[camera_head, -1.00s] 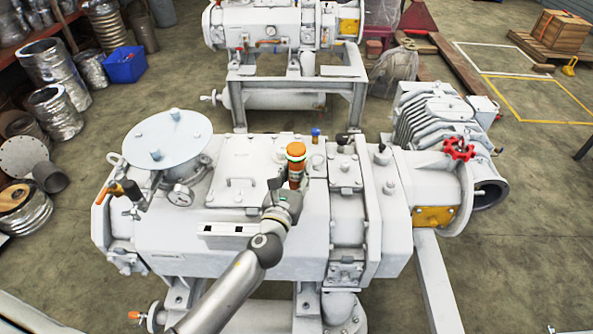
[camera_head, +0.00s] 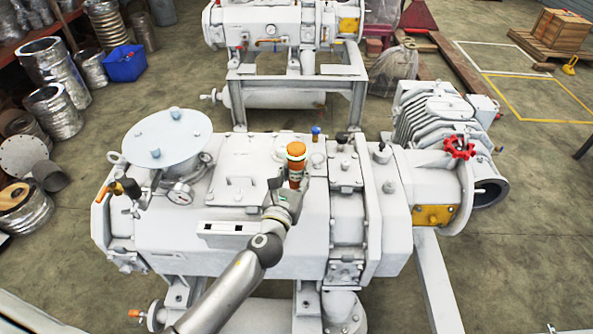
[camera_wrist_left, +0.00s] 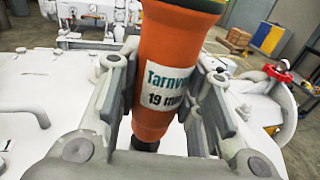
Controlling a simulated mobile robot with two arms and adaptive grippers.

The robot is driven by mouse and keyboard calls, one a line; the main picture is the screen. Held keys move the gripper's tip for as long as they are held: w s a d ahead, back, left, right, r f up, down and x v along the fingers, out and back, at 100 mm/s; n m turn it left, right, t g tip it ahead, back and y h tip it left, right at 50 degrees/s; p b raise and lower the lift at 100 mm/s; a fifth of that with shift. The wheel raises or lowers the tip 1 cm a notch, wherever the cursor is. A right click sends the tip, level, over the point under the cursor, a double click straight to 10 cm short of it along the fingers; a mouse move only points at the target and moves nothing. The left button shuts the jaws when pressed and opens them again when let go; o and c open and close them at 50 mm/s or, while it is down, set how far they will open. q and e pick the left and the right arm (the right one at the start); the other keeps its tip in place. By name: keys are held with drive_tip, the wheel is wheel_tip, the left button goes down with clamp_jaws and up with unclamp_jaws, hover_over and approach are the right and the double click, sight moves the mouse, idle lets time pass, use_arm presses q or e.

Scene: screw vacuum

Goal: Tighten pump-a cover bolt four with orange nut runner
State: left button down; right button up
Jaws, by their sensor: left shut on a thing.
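My left gripper (camera_head: 287,192) is shut on the orange nut runner (camera_head: 296,152). The runner stands upright between the fingers, over the right side of the white pump's top cover (camera_head: 235,165). In the left wrist view, the nut runner (camera_wrist_left: 170,65) fills the middle between the two finger pads. Its white label reads "Tarnv…" and "19 mm". Its dark lower end points down at the white surface; the bolt under it is hidden, so I cannot tell whether they touch. The near pump (camera_head: 200,255) spans the middle of the head view. My right gripper is not in view.
A blue knob (camera_head: 316,131) stands close behind the runner. A red handwheel (camera_head: 459,148) is at the right. A second pump (camera_head: 285,25) stands behind.

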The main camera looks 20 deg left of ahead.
use_arm(q)
drive_tip(key=shift+f+b, duration=0.5)
idle(0.7)
drive_tip(key=shift+r, duration=0.1)
drive_tip(key=c, duration=1.6)
unclamp_jaws()
clamp_jaws()
